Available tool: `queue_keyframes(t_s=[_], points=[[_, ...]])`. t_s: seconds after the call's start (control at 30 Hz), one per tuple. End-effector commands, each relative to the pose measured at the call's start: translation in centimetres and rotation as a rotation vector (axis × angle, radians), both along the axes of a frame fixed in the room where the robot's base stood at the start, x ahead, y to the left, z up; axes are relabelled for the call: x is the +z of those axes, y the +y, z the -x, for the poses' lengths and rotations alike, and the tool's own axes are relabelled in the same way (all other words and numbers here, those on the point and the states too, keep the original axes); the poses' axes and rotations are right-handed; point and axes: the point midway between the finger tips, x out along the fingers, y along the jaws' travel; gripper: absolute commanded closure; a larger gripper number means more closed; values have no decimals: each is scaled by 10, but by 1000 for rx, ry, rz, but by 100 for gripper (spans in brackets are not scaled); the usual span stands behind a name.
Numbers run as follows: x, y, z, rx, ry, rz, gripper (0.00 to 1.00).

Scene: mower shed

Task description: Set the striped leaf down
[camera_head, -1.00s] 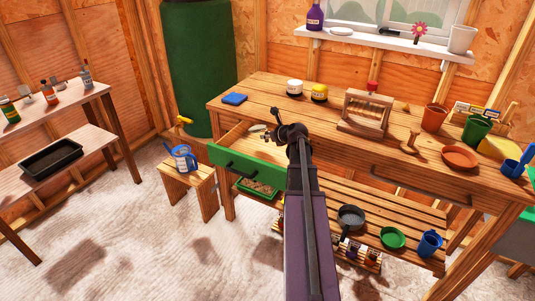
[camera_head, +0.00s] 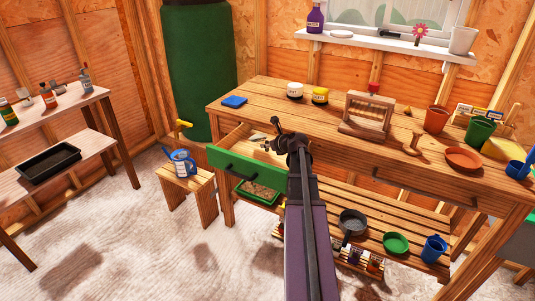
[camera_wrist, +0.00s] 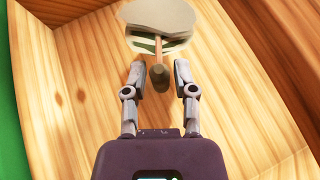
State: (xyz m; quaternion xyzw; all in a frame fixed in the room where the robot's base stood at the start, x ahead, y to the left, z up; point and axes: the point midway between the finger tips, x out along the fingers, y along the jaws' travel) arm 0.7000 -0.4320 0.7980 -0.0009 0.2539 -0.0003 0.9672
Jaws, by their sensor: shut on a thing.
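The leaf (camera_wrist: 160,18) is a flat grey-green piece with a brown stalk, at the top of the wrist view. A pale green-and-white edge shows just below it; I cannot tell whether that is part of the same leaf. Clear stripes do not show on its visible face. My gripper (camera_wrist: 160,73) is shut on the leaf's stalk, whose dark end is between the fingertips. In the head view my gripper (camera_head: 272,136) is over the open green-fronted drawer (camera_head: 245,172). A small pale shape, likely the leaf (camera_head: 257,136), shows beside it. Contact with the drawer floor cannot be told.
The wooden drawer walls surround my gripper closely.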

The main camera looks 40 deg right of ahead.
Motion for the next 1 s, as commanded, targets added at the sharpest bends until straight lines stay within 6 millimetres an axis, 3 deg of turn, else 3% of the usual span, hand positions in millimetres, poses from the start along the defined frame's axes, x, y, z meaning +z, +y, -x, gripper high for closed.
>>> queue_keyframes(t_s=[0.03,0.27,0.87,0.9,1.0], points=[[-10,0,0,0,0,0,89],[-26,0,0,0,0,0,89],[-31,0,0,0,0,0,89],[-31,0,0,0,0,0,58],[-30,1,0,1,0,0,30]])
